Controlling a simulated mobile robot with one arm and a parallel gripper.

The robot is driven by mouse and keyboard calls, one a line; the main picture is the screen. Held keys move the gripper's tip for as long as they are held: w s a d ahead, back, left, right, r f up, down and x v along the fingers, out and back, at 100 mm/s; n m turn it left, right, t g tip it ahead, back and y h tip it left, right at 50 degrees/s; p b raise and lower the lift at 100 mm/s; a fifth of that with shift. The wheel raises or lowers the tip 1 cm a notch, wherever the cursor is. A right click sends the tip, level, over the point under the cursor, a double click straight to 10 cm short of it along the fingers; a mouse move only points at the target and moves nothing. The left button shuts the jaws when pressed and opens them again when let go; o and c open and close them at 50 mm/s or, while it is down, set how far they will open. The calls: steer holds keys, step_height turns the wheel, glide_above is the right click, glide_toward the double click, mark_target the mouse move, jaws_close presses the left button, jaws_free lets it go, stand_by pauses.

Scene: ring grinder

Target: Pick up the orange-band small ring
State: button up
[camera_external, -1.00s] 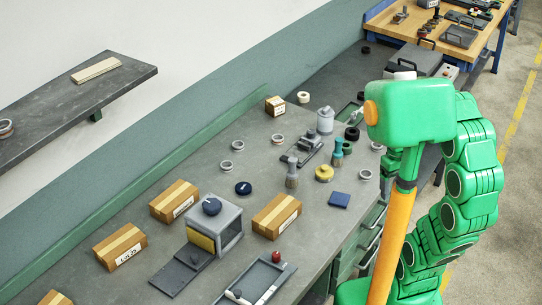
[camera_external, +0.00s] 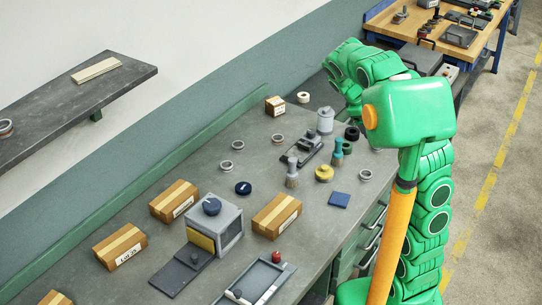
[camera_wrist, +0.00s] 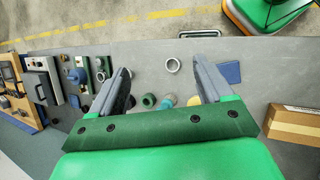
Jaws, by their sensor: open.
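Several small rings lie on the grey bench (camera_external: 140,215). One ring (camera_external: 278,138) shows a reddish-orange tint and lies left of the grey clamp fixture. Two grey rings (camera_external: 238,145) (camera_external: 225,165) lie nearby to its left, and another grey ring (camera_external: 365,175) lies near the front edge. I cannot be sure which carries the orange band. In the wrist view, my gripper (camera_wrist: 160,68) is open and empty, with a pale ring (camera_wrist: 172,65) seen between its fingers, apart from them.
Brushes (camera_external: 292,174), a yellow round part (camera_external: 324,173), a blue pad (camera_external: 339,200) and a grey canister (camera_external: 325,120) stand close around the rings. Cardboard boxes (camera_external: 276,216) and a grey grinder box (camera_external: 228,226) stand nearer the camera. A shelf (camera_external: 60,108) hangs at left.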

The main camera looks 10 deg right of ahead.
steer(key=w+a+f+n+t+h, duration=0.1)
steer(key=w+a+f+n+h, duration=0.15)
steer(key=w, duration=0.85)
steer(key=n+t+h, duration=0.3)
steer(key=n+t, duration=0.3)
steer(key=n, duration=0.6)
glide_above(281, 137)
steer(key=s+a, duration=0.6)
steer(key=a, duration=0.3)
steer(key=f, duration=2)
steer(key=shift+d+f, duration=0.25)
steer(key=shift+f, duration=0.15)
steer(key=shift+x, duration=3.9)
steer(key=shift+w+a+f, duration=0.15)
steer(key=shift+w+a, duration=0.05)
steer(key=c, duration=1.2)
